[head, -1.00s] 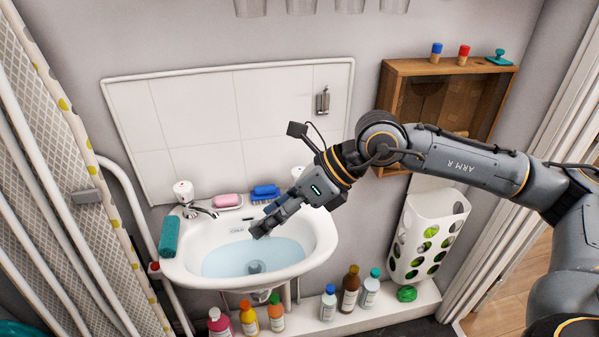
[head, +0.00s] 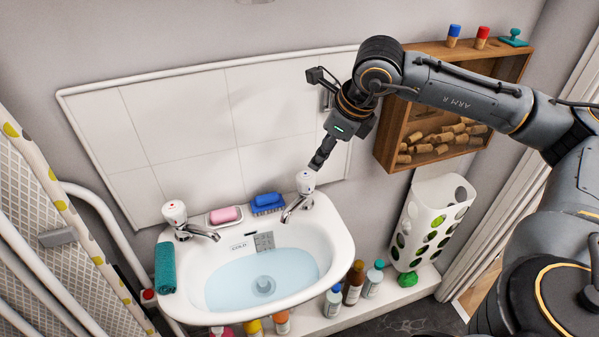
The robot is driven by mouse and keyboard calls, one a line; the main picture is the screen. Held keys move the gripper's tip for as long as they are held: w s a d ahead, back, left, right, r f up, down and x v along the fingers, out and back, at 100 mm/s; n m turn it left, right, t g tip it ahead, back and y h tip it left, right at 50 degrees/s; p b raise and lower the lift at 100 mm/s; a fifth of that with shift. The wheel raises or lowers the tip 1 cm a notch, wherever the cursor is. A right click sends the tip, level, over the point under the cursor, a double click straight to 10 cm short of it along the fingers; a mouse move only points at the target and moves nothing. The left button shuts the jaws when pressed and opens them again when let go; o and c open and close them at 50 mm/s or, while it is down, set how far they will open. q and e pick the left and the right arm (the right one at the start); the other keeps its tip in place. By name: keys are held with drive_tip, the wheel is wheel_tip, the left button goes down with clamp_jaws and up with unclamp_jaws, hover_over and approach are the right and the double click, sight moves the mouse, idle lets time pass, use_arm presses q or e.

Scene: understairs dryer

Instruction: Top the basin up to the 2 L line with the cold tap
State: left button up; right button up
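The white basin (head: 340,236) holds a pool of pale blue water (head: 225,288) over a round drain fitting (head: 264,285). A small label on its back wall reads COLD (head: 238,247); a level line cannot be made out. The left tap (head: 176,213) and right tap (head: 305,182) have white heads and chrome spouts; no stream shows from either. My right gripper (head: 317,168) points down just above the right tap's head, its fingers close together. Contact and finger opening are unclear. My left gripper is out of view.
Pink soap (head: 224,215) and a blue brush (head: 267,200) lie between the taps. A teal cloth (head: 165,268) hangs on the left rim. A wooden box of corks (head: 384,143) is on the wall at right. Bottles (head: 353,284) stand below the basin.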

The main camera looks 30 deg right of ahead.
hover_over(308, 176)
drive_tip(key=s, duration=0.3)
wheel_tip(308, 176, down, 5)
drive_tip(key=x, duration=0.5)
drive_tip(key=shift+w+d+f+p, duration=0.15)
drive_tip(key=shift+w+f+p, duration=0.15)
drive_tip(key=shift+w+p, duration=0.1)
drive_tip(key=shift+w+f, duration=0.25)
drive_tip(key=shift+f, duration=0.4)
drive_tip(key=shift+c, duration=0.6)
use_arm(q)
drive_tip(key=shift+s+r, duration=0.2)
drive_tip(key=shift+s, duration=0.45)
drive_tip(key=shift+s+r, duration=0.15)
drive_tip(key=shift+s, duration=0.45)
use_arm(e)
drive_tip(key=c, duration=0.7)
